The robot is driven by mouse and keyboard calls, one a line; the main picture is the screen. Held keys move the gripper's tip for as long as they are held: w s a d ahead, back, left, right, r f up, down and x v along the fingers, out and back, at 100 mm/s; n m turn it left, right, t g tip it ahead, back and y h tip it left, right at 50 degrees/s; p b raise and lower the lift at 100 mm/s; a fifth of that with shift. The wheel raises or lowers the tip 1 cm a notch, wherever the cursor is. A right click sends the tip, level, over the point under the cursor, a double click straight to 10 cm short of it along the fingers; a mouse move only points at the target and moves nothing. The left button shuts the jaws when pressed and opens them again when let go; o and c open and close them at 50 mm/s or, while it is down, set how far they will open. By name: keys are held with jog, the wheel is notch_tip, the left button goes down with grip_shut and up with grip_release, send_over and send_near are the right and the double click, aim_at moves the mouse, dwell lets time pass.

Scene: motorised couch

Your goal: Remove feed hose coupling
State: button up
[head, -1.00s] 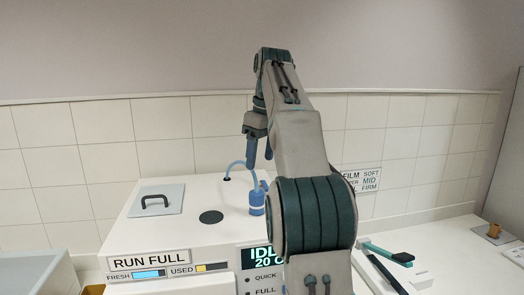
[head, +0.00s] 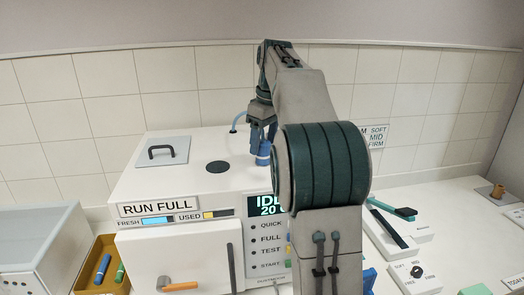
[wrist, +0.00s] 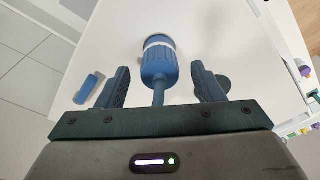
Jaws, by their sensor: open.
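The blue feed hose coupling (head: 262,156) stands on top of the white machine (head: 130,185), partly hidden by my arm. A light blue hose (head: 236,122) arches beside it. My gripper (head: 262,136) is over the coupling, pointing down. In the wrist view, the coupling (wrist: 158,62) is a blue cylinder with a pale band and a thin blue stem. It lies between the two dark fingers of my open gripper (wrist: 160,78). Gaps show on both sides, so the fingers do not appear to touch it.
A grey plate with a black handle (head: 161,151) and a dark disc (head: 217,167) are on the machine top. A brown bin (head: 107,268) with blue and green cylinders stands at left. A teal-handled lever (head: 397,212) is at right. The tiled wall is behind.

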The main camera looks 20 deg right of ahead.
aim_at(263, 142)
jog(key=shift+w+a+f, duration=0.1)
jog(key=shift+f, duration=0.7)
jog(key=shift+w+a+f, duration=0.1)
jog(key=shift+f, duration=0.65)
jog(key=c, duration=1.2)
jog(key=shift+r, duration=0.25)
jog(key=shift+r+p, duration=0.75)
jog(key=shift+p, duration=0.1)
jog(key=shift+r, duration=0.2)
jog(key=shift+r, duration=0.5)
jog(key=shift+r, duration=0.15)
